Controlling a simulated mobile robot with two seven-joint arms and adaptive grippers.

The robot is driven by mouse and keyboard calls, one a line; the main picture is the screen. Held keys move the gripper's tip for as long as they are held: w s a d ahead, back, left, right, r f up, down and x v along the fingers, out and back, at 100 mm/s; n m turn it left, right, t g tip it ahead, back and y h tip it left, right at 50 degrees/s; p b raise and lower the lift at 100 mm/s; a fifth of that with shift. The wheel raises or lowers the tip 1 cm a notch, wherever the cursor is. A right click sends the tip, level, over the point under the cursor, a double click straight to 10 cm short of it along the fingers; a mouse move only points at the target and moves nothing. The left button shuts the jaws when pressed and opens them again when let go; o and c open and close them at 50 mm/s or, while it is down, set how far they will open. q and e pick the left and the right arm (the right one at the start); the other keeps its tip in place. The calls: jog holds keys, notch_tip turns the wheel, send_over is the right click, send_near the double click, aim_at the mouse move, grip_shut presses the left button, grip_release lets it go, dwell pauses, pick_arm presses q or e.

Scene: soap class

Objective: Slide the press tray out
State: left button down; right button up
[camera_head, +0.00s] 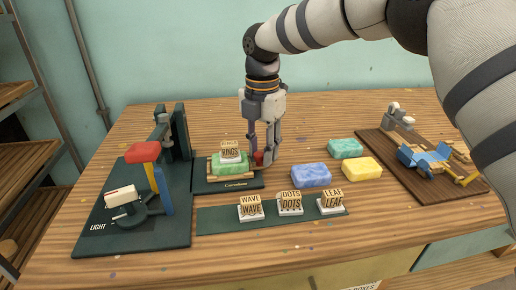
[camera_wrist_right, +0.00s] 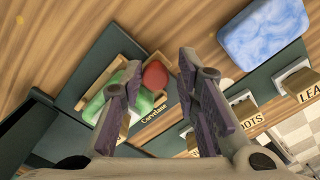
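The press tray (camera_head: 236,181) is a wooden frame on a dark green base, with a green soap (camera_head: 231,167) lying in it. A white stamp block marked RINGS (camera_head: 230,152) sits on the soap. A red knob (camera_head: 259,157) is at the tray's right end; it also shows in the wrist view (camera_wrist_right: 155,75). My right gripper (camera_head: 262,160) points down at the knob. In the wrist view the fingers (camera_wrist_right: 160,88) are apart, with the knob showing between them, near the tips. I cannot tell whether they touch it. My left gripper is out of view.
The press with a red handle (camera_head: 142,152) stands left of the tray. Blue (camera_head: 311,175), yellow (camera_head: 362,168) and teal (camera_head: 345,148) soaps lie right. Stamps marked WAVE (camera_head: 250,212), DOTS (camera_head: 290,207) and LEAF (camera_head: 332,204) stand in front. A wooden board (camera_head: 428,193) with a device is far right.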

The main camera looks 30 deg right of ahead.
notch_tip(320, 180, up, 12)
dwell(0.6)
